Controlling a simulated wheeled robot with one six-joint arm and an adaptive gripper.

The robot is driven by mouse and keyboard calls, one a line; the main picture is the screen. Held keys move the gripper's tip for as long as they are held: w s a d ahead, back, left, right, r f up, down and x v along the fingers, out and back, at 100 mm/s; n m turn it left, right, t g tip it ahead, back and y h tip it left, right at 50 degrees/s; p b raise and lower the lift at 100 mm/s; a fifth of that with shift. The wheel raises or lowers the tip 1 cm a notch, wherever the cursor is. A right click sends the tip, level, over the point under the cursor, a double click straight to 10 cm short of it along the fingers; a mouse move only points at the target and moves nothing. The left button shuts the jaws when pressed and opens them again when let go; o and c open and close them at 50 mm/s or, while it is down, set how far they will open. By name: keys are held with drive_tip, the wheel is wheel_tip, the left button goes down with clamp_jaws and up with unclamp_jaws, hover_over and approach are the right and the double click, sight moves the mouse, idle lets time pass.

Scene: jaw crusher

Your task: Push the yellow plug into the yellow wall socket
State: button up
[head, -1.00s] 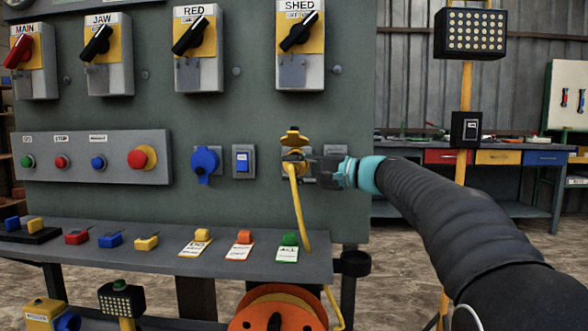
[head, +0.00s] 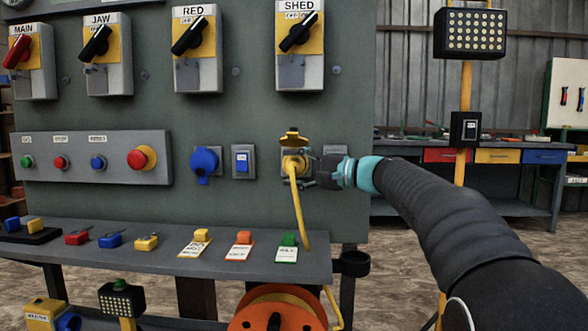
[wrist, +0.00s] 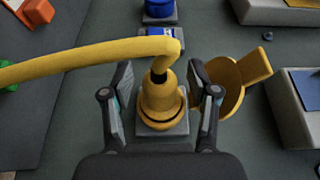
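The yellow plug (head: 295,166) sits at the yellow wall socket (head: 292,150) on the grey-green panel and appears seated in it. In the wrist view the plug (wrist: 160,88) is in line with the socket (wrist: 163,112). The socket's yellow lid (head: 292,136) is swung open above it. My gripper (head: 318,172) reaches in from the right. In the wrist view my gripper (wrist: 160,98) has a finger on each side of the plug, with visible gaps, so it is open around it. The contact faces inside the socket are hidden.
The yellow cable (head: 301,215) hangs from the plug past the shelf (head: 160,262) towards an orange reel (head: 278,310). A blue socket (head: 205,163) and a blue switch (head: 243,160) are to the left. A grey box (head: 336,150) lies behind my gripper.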

drive_tip(key=shift+s+f, duration=0.1)
idle(0.5)
drive_tip(key=s+b, duration=0.4)
drive_tip(key=s, duration=0.4)
drive_tip(key=shift+s+a, duration=0.15)
drive_tip(key=shift+s, duration=0.25)
idle(0.7)
drive_tip(key=s+d+f+n+h+p, duration=0.1)
drive_tip(key=s+d+f+h+p, duration=0.2)
drive_tip(key=s+d+f+h, duration=0.2)
drive_tip(key=s+d+f+n+g+h+p, duration=0.1)
drive_tip(key=s+d+f+h+p, duration=0.3)
drive_tip(key=s+f, duration=0.7)
drive_tip(key=s+d+f+n+h+p, duration=0.2)
drive_tip(key=s+d+f+h, duration=0.5)
drive_tip(key=s, duration=0.7)
drive_tip(key=d+f+p, duration=0.1)
drive_tip(key=d+f, duration=0.1)
drive_tip(key=d, duration=0.1)
drive_tip(key=shift+s+d+n+g+p, duration=0.2)
drive_tip(key=shift+s+n+g+p, duration=0.2)
